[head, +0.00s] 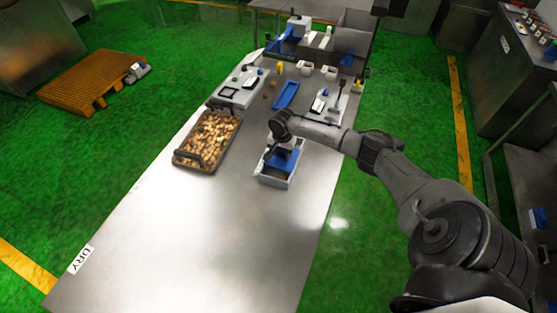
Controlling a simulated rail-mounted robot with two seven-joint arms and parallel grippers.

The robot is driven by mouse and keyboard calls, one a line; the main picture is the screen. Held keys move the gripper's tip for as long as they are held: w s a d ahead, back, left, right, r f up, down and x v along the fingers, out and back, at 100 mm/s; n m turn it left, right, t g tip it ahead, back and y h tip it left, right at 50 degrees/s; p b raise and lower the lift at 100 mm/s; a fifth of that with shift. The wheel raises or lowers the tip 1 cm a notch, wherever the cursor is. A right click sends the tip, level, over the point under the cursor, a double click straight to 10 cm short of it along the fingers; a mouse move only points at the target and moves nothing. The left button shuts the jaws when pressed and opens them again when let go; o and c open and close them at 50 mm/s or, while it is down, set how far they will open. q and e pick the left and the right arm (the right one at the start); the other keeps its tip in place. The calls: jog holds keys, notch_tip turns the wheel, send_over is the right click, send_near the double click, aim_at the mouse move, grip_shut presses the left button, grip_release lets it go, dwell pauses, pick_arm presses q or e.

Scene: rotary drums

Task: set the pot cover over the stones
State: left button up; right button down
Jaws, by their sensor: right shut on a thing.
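My right gripper (284,151) reaches in from the right and points down over a light grey bin (268,180) on the steel table. It is shut on a blue piece (287,160) at the bin's opening. The gripper hides part of this piece, and I cannot tell whether it is the pot cover. A brown tray (178,158) with end handles stands left of the bin, full of tan, stone-like lumps (210,136). I cannot make out a pot for certain. My left gripper is not in view.
Behind the bin are a blue tray (286,94), white scales (241,88) and small cups (306,68). The near part of the steel table (200,240) is clear.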

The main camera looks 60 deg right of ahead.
jog(key=d+b, duration=0.1)
jog(key=d, duration=0.2)
jog(key=w+d+b, duration=0.1)
jog(key=d, duration=0.2)
jog(key=shift+w+d+f, duration=0.1)
jog(key=shift+w+d, duration=0.05)
jog(key=shift+d, duration=0.25)
jog(key=c, duration=0.6)
grip_release()
jog(key=shift+d, duration=0.15)
jog(key=shift+c, duration=0.2)
jog(key=shift+o, duration=0.2)
notch_tip(320, 180, up, 14)
jog(key=p, duration=0.1)
